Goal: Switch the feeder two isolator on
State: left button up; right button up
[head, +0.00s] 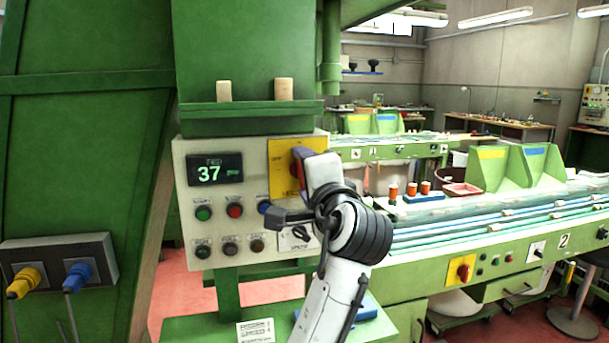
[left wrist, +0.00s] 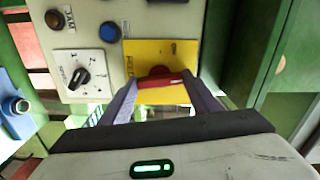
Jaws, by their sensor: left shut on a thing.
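A yellow plate (head: 281,150) with a red rotary handle (head: 316,143) sits at the upper right of the beige control panel (head: 185,165). My left gripper (head: 299,163) is at this plate and hides most of the handle in the head view. In the left wrist view, the red handle (left wrist: 160,83) lies between the two purple fingers, in front of the yellow plate (left wrist: 150,54). The fingers are shut on it. The plate's lettering is partly covered, and I cannot read which feeder it names. My right gripper is not in view.
The panel has a display (head: 214,169) reading 37, several push buttons and a black selector (head: 300,232) below my gripper. A green shelf (head: 250,117) with two corks is above.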

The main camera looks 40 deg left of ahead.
pick_arm(q)
jog(key=shift+m, duration=0.8)
jog(key=o, duration=1)
jog(key=shift+o, duration=0.2)
jog(key=shift+d, duration=0.1)
jog(key=b+v, duration=0.2)
jog(key=v, duration=0.8)
